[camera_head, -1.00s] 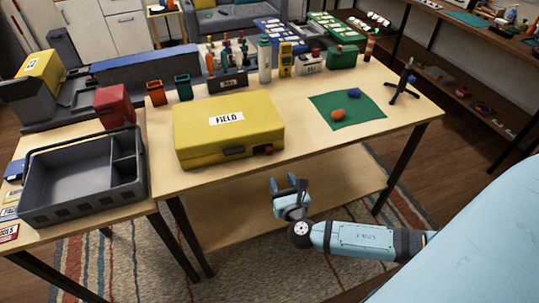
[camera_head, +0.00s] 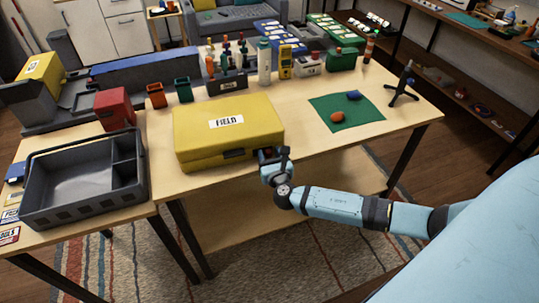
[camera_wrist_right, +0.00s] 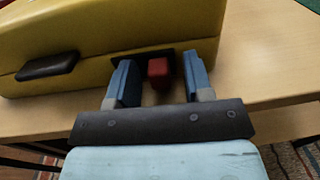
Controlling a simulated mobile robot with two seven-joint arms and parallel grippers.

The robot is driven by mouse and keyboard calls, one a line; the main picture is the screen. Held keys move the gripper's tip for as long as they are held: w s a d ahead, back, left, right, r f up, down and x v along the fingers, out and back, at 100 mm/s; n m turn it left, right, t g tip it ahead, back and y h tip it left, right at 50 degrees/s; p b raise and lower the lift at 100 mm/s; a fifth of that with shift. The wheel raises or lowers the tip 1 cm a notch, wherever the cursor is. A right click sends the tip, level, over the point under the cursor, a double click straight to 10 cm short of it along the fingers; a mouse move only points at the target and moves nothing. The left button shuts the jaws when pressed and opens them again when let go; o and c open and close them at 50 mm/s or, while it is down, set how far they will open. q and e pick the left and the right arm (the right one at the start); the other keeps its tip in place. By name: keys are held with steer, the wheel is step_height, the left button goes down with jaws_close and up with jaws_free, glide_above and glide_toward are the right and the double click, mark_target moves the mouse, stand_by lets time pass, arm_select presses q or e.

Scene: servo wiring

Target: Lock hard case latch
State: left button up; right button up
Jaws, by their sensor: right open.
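A closed yellow hard case (camera_head: 200,132) with a FIELD label lies on the wooden table in the head view. In the right wrist view, the case (camera_wrist_right: 130,25) has a dark handle (camera_wrist_right: 48,66) on its front face. To the right of the handle is a red latch (camera_wrist_right: 159,69) on a dark plate. My right gripper (camera_wrist_right: 160,78) is open, with one blue finger on each side of the latch. Whether the fingers touch it I cannot tell. In the head view my right gripper (camera_head: 272,158) is at the case's front right corner and hides the latch. My left gripper is out of view.
A grey tray (camera_head: 45,213) stands on the side table at left. A green mat (camera_head: 365,115) with an orange and a blue object lies right of the case. Bottles and tool holders line the table's back. The front right tabletop is clear.

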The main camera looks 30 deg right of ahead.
mark_target(256, 152)
jaws_close()
steer(key=shift+w+a, duration=0.3)
steer(key=shift+a, duration=0.65)
steer(key=shift+w+a, duration=0.3)
steer(key=shift+a, duration=0.65)
jaws_free()
steer(key=shift+s, duration=0.15)
steer(key=v, duration=1.3)
steer(key=shift+s+b, duration=0.3)
steer(key=shift+b, duration=0.05)
